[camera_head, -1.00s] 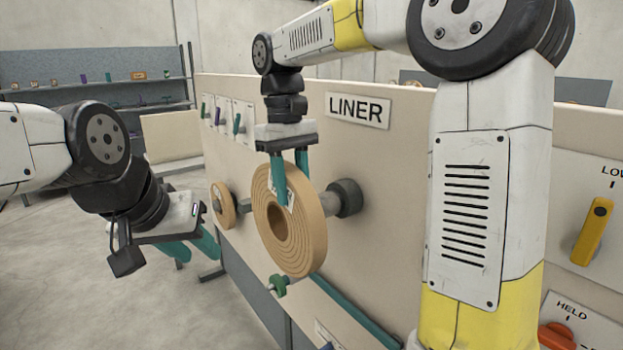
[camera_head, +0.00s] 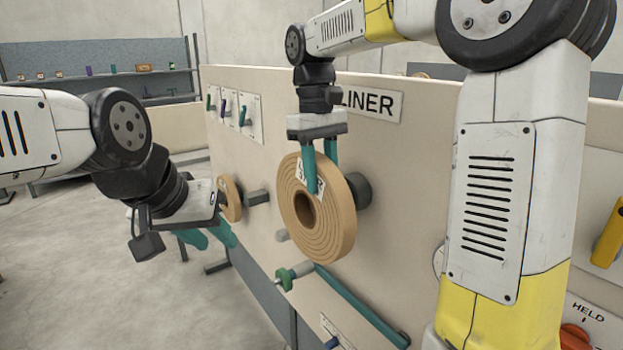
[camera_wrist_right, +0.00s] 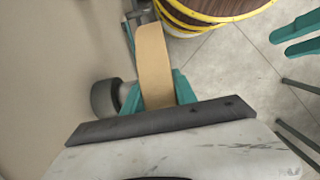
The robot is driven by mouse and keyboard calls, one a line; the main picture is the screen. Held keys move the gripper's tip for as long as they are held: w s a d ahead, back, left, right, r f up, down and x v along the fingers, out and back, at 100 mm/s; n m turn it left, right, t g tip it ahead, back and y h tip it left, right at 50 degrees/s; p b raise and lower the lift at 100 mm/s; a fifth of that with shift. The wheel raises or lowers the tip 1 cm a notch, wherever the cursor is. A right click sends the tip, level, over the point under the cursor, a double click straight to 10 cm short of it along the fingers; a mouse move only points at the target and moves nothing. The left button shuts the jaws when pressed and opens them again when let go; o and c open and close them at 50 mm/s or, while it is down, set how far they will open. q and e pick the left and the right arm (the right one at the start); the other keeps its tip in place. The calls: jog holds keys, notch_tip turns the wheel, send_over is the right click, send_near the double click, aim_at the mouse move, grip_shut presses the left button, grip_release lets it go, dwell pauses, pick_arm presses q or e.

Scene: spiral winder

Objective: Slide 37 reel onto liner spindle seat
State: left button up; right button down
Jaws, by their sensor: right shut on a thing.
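The tan reel (camera_head: 340,235) with a white label (camera_head: 311,178) hangs upright in front of the beige panel, beneath the LINER sign (camera_head: 372,104). My right gripper (camera_head: 320,172) is shut on its upper rim from above. The dark round spindle seat (camera_head: 364,189) shows just behind the reel's right edge. In the right wrist view the reel (camera_wrist_right: 153,62) stands beside the seat (camera_wrist_right: 104,97), with a short pale shaft length between them. Whether the shaft is inside the reel's hole is hidden. My left gripper (camera_head: 209,236) is open and empty, left of the panel.
A smaller tan roll (camera_head: 230,199) sits on the panel to the left. A grey rod with a green end (camera_head: 285,279) and a teal bar (camera_head: 360,305) lie below the reel. A yellow-rimmed drum (camera_wrist_right: 205,15) shows in the right wrist view.

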jog(key=w+d, duration=0.4)
jog(key=d, duration=0.2)
jog(key=shift+w+d+f, duration=0.15)
jog(key=shift+d, duration=0.15)
dwell(0.5)
jog(key=c, duration=0.9)
grip_release()
jog(key=shift+f, duration=0.1)
notch_tip(320, 180, up, 7)
jog(key=s+d+f+m+t+y, duration=0.1)
jog(key=s+f+m+t, duration=0.2)
jog(key=s, duration=0.6)
jog(key=s+d+f+m+t+y, duration=0.2)
jog(key=s+f+m+t, duration=0.1)
jog(key=s+f, duration=0.4)
jog(key=shift+s+d+f+t, duration=0.3)
jog(key=shift+s+t, duration=0.5)
jog(key=shift+s, duration=0.4)
